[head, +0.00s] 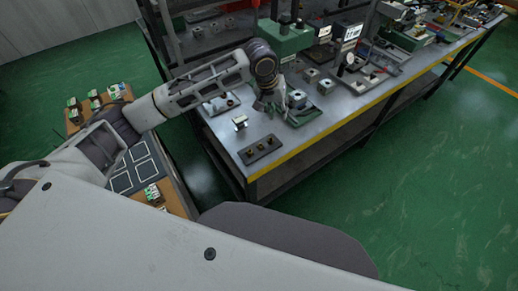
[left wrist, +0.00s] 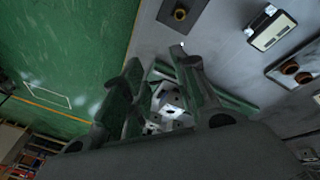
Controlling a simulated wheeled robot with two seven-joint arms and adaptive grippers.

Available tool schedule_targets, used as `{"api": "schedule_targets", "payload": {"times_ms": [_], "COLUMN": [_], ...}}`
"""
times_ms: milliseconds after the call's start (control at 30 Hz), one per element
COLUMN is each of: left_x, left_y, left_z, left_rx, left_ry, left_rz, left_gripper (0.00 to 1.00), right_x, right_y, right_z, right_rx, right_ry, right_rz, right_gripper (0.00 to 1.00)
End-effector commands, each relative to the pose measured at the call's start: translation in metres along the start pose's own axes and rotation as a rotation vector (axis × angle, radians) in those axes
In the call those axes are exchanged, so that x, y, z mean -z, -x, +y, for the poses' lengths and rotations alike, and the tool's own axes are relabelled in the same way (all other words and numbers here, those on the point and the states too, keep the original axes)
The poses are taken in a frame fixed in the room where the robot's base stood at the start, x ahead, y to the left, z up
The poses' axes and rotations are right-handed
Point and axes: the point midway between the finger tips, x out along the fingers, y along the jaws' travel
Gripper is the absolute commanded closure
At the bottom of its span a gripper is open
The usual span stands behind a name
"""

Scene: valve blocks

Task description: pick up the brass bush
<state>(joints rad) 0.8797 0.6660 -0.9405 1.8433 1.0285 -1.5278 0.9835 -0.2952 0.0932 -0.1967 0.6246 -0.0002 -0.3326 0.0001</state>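Small brass bushes (head: 260,148) stand on a dark flat holder near the bench's front edge in the head view. One brass bush (left wrist: 180,13) shows on that holder at the top of the left wrist view. My left gripper (head: 279,108) is over the bench behind and right of the holder, apart from the bushes. In the left wrist view its two fingers (left wrist: 160,78) are spread. A grey metal valve block (left wrist: 170,103) shows beyond the gap between them, partly hidden; I see no grip on it. My right gripper is not in view.
A small white-topped block (head: 240,122) stands behind the holder. Another dark holder (left wrist: 278,76) carries two brown round parts. Bare bench surrounds the bush holder.

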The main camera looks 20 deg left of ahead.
Motion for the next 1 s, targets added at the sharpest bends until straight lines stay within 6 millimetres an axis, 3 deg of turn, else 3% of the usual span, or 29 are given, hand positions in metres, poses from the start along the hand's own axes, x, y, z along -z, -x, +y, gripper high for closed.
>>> {"api": "schedule_targets", "payload": {"times_ms": [700,1000], "left_x": [-0.044,-0.048], "left_y": [0.008,0.011], "left_z": [-0.042,-0.050], "left_rx": [0.209,0.256], "left_ry": [0.173,0.265], "left_rz": [-0.184,-0.192], "left_gripper": [0.71,0.71], "right_x": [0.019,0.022], "right_y": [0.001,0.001], "right_z": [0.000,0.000], "right_rx": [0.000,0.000], "right_ry": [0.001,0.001], "right_rz": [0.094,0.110], "right_gripper": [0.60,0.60]}}
